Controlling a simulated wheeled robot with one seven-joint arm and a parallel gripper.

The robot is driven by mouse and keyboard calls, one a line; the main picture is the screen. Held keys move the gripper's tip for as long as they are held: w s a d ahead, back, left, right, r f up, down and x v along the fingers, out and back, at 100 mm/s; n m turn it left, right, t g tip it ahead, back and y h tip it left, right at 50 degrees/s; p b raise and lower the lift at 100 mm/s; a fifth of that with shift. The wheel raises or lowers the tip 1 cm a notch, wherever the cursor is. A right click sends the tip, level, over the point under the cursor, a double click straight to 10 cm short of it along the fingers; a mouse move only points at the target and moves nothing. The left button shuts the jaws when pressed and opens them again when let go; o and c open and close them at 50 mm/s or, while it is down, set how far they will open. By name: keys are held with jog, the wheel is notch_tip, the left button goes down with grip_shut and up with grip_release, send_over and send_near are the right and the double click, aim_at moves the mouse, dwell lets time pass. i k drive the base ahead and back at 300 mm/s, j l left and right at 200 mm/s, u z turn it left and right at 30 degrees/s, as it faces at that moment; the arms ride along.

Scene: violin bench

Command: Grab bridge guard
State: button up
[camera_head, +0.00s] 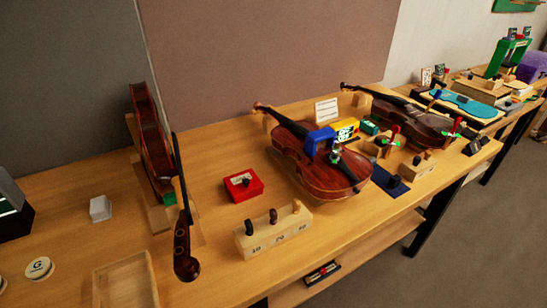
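A blue block-like piece (319,140) sits on the body of the middle violin (305,172), across its strings. It looks like the bridge guard, but it is small here and I cannot be sure. My gripper is not in view.
A red box (243,185) and a wooden block with several pegs (273,230) stand in front of the violin. A violin on its side (152,145) stands at left. Another violin (412,122) lies to the right, near red-and-green clamps (391,140). An empty wooden tray (126,283) is front left.

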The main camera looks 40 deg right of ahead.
aim_at(312, 138)
jog(key=z, duration=0.85)
jog(key=j+z, duration=0.15)
jog(key=j, duration=0.75)
